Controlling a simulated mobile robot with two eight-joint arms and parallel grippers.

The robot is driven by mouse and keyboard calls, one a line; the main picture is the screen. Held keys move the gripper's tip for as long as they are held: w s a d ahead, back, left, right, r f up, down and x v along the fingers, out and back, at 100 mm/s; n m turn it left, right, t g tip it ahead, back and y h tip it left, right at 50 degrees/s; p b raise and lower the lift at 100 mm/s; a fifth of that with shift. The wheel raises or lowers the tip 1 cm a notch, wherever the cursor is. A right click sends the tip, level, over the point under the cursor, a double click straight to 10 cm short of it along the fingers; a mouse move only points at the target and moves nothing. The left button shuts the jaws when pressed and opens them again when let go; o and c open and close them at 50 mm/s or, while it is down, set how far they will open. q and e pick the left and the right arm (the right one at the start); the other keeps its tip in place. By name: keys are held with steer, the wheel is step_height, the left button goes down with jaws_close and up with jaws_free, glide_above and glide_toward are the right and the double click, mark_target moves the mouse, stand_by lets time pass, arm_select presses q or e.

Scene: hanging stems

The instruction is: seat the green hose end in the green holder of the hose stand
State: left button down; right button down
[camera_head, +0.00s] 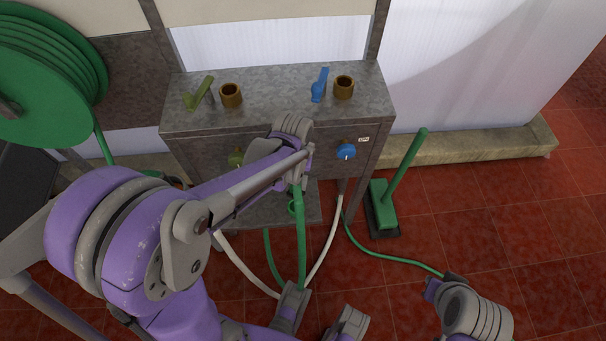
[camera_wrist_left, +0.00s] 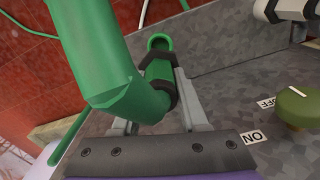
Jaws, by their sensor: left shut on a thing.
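My left gripper (camera_wrist_left: 157,90) is shut on the green hose end (camera_wrist_left: 122,93) in the left wrist view. The thick green hose bends there, and dark bands ring the part between the fingers. A green ring-shaped opening (camera_wrist_left: 160,43) shows just past the fingertips; I cannot tell whether it belongs to the hose end or the holder. In the head view the grey hose stand (camera_head: 275,108) is ahead. My arm hides the left gripper there, and the green hose (camera_head: 301,245) hangs below it. No right gripper fingers are visible.
Olive (camera_head: 235,157) and blue (camera_head: 346,150) knobs are on the stand's front, levers and brass cups on its top. Pale hoses (camera_head: 243,265) hang close by. A green brush (camera_head: 383,208) stands right, a hose reel (camera_head: 50,70) left. Red floor at right is mostly clear.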

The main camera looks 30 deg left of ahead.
mark_target(295, 192)
arm_select(q)
steer(key=shift+s+f, duration=0.15)
steer(key=shift+s+f+b, duration=0.1)
steer(key=shift+f+b, duration=0.35)
steer(key=shift+f, duration=0.05)
steer(key=shift+f+b, duration=1.15)
steer(key=shift+f, duration=0.5)
steer(key=shift+f, duration=0.15)
steer(key=shift+f+b, duration=1.5)
steer(key=shift+f, duration=0.5)
steer(key=shift+f, duration=0.3)
steer(key=shift+c, duration=1.8)
jaws_free()
